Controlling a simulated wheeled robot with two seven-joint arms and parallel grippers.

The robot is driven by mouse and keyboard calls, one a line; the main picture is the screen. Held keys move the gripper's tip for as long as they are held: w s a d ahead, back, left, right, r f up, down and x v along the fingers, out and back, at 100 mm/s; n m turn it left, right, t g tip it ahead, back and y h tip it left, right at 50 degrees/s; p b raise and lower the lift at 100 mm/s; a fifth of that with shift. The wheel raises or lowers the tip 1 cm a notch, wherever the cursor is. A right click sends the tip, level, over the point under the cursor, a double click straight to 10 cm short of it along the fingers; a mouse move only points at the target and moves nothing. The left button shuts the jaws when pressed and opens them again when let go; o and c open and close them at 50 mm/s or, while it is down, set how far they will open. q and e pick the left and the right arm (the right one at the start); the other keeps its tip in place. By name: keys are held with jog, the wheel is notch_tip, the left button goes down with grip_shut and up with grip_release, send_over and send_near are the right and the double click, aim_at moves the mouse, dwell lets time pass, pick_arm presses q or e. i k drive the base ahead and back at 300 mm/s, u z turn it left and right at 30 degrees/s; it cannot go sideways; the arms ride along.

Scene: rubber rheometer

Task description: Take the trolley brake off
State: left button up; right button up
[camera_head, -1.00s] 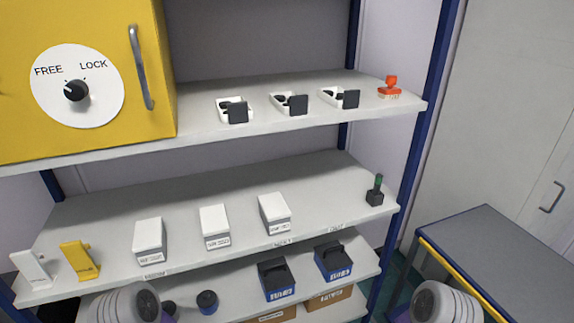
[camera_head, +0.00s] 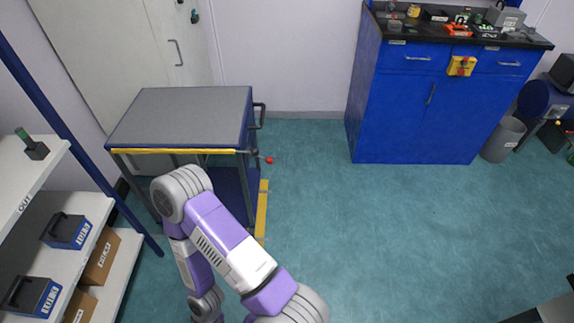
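The trolley (camera_head: 180,115) stands left of centre, with a grey flat top, a yellow front edge and a dark blue body. A dark push handle (camera_head: 261,115) is on its right side. A lever with a red ball knob (camera_head: 269,160) sticks out low at that side; I cannot tell whether it is the brake or how it is set. One of my arms, purple and white, crosses in front of the trolley's lower part and hides some of it. Its forearm runs down to the bottom edge. Neither gripper shows.
The shelf rack (camera_head: 45,180) stands at left beside the trolley. A yellow strip (camera_head: 262,212) lies on the floor at the trolley's right. A blue cabinet (camera_head: 420,115) and a grey bin (camera_head: 502,139) stand at the back right. Open green floor (camera_head: 390,220) fills the middle.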

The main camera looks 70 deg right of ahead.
aim_at(269, 160)
jog(key=z, duration=1.2)
jog(key=i, duration=0.3)
jog(key=z, duration=1.1)
jog(key=k, duration=0.7)
jog(key=u, duration=0.3)
jog(key=i, duration=0.3)
jog(key=u, duration=0.65)
jog(key=i, duration=1.25)
jog(key=z, duration=0.8)
